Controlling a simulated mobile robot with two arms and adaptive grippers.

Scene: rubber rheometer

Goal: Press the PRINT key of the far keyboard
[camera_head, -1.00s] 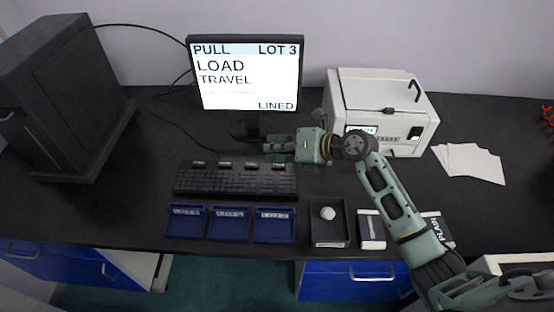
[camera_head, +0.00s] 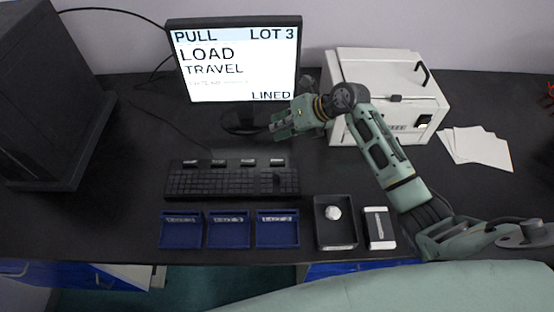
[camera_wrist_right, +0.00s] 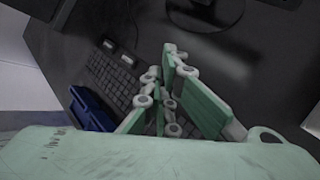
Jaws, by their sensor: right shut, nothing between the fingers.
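The black keyboard (camera_head: 215,184) lies on the dark bench in front of the monitor. A row of several raised keys with small pale labels runs along its back edge; the rightmost one (camera_head: 277,162) shows near the right end. The labels are too small to read, so I cannot tell which key is PRINT. My right gripper (camera_head: 277,127) is shut and empty, above the bench behind the keyboard's right end, apart from the keys. In the right wrist view, the gripper (camera_wrist_right: 170,62) partly hides the keyboard (camera_wrist_right: 108,82). My left gripper is not in view.
The monitor (camera_head: 236,60) stands behind the gripper, its base close by. A white printer-like machine (camera_head: 380,70) stands to the right, with paper sheets (camera_head: 478,148) beside it. Blue trays (camera_head: 229,240), a black tray (camera_head: 335,238) and a white-and-black box (camera_head: 379,229) lie in front.

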